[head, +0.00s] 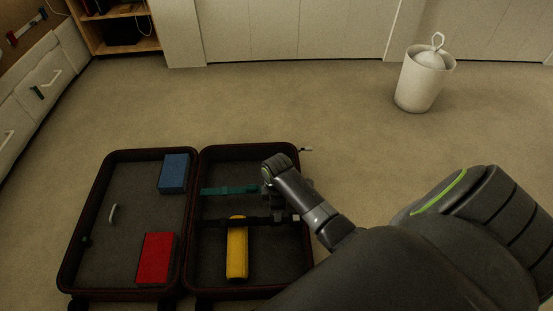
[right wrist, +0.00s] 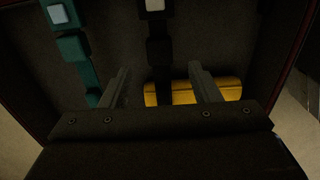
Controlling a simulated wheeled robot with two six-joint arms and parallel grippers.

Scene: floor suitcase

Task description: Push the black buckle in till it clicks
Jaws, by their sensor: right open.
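The open suitcase (head: 190,215) lies on the floor. The black strap (head: 258,219) crosses its right half, over a yellow roll (head: 237,262). In the right wrist view, the black buckle (right wrist: 158,50) shows as dark blocks, with a pale patch on the block at the top edge. I cannot tell whether its halves are joined. A teal strap (head: 225,190) with its own buckle (right wrist: 72,47) runs alongside. My right gripper (right wrist: 158,84) is open above the right half. Its fingers are apart, the black strap between them in the picture, with no grip visible. My left gripper is not in view.
The left half holds a blue box (head: 174,173), a red box (head: 156,258) and a pale handle (head: 113,214). A white bin (head: 424,82) stands at the back right. Drawers (head: 40,75) line the left wall. The floor behind the suitcase is clear.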

